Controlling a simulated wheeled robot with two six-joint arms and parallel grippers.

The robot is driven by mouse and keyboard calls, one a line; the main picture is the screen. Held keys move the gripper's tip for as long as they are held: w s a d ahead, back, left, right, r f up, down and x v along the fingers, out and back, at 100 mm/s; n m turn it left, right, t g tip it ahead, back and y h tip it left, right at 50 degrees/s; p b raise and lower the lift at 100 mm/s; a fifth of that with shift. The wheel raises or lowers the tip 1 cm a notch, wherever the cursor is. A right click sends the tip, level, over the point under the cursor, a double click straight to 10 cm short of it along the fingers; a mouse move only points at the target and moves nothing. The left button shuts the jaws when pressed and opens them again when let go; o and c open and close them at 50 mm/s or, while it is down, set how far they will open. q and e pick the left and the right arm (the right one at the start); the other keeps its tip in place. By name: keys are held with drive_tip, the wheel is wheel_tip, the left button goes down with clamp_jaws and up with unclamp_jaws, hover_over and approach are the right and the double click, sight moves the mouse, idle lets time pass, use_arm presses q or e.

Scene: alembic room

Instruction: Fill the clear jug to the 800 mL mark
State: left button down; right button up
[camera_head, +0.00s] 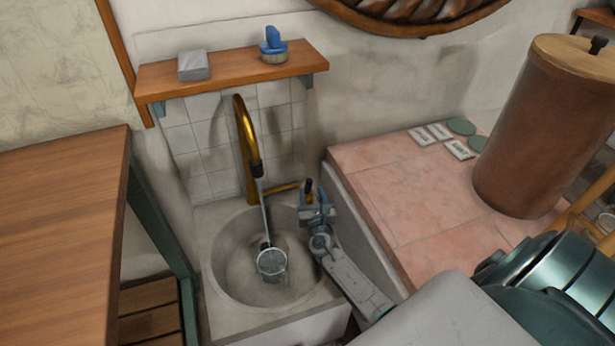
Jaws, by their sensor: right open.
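The clear jug (272,265) stands in the round basin of the stone sink (225,285), below the brass tap (245,135). A thin pale stream (264,208) runs from the dark spout tip down to the jug. The level in the jug and its marks are too small to read. My right gripper (314,208) is open at the tap's side lever (308,187), whose dark tip shows just above the jaws. I cannot tell whether the jaws touch the lever. My left gripper is out of view.
A wooden shelf (225,73) above the tap holds a grey block (194,66) and a blue item on a round base (273,46). A wooden counter (60,230) is at left. The pink tiled counter (390,185) at right holds a large brown canister (540,130) and small labels (458,149).

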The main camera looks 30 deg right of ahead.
sight(310, 186)
drive_tip(key=x, duration=0.6)
drive_tip(key=shift+w+f+b, duration=0.1)
drive_tip(key=shift+f+b, duration=0.05)
drive_tip(key=shift+b, duration=0.15)
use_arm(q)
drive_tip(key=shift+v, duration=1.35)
use_arm(e)
drive_tip(key=shift+w+d, duration=0.3)
drive_tip(key=shift+w, duration=0.3)
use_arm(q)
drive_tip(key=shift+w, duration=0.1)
use_arm(e)
clamp_jaws()
